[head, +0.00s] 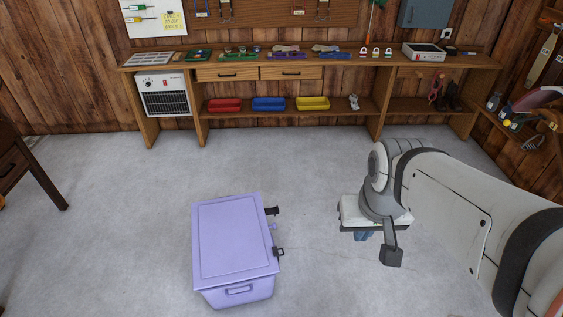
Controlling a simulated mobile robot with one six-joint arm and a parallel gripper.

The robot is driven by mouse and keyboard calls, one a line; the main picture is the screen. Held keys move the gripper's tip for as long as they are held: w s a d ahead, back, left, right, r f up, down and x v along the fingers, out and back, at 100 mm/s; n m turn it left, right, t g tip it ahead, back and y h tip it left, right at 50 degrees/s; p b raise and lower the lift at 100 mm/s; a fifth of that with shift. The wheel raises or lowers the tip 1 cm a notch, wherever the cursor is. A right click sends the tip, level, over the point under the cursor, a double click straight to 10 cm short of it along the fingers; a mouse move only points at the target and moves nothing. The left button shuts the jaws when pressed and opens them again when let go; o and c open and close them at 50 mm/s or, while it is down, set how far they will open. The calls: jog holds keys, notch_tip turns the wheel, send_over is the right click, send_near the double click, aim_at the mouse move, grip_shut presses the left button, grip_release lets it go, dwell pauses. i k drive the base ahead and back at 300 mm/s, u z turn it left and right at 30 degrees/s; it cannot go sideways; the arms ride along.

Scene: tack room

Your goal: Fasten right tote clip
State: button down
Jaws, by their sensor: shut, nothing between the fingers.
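A lavender tote (233,250) with its lid on stands on the concrete floor, left of my arm. Two dark clips show along its right side: a far clip (272,211) and a near clip (279,252). Both stick out from the rim. It is too small to tell whether either is fastened. A small lavender part shows on that side between them. My gripper (362,237) hangs to the right of the tote, well apart from both clips. Its bluish fingers are partly hidden under the wrist. They are shut and hold nothing.
A wooden workbench (345,62) runs along the back wall, with colored bins on its lower shelf and a heater (163,94) at its left. A dark wooden table (15,160) stands at the left. The floor between tote and gripper is clear.

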aim_at(273, 210)
jog(key=u, duration=0.15)
jog(key=i, duration=0.95)
jog(key=z, duration=0.05)
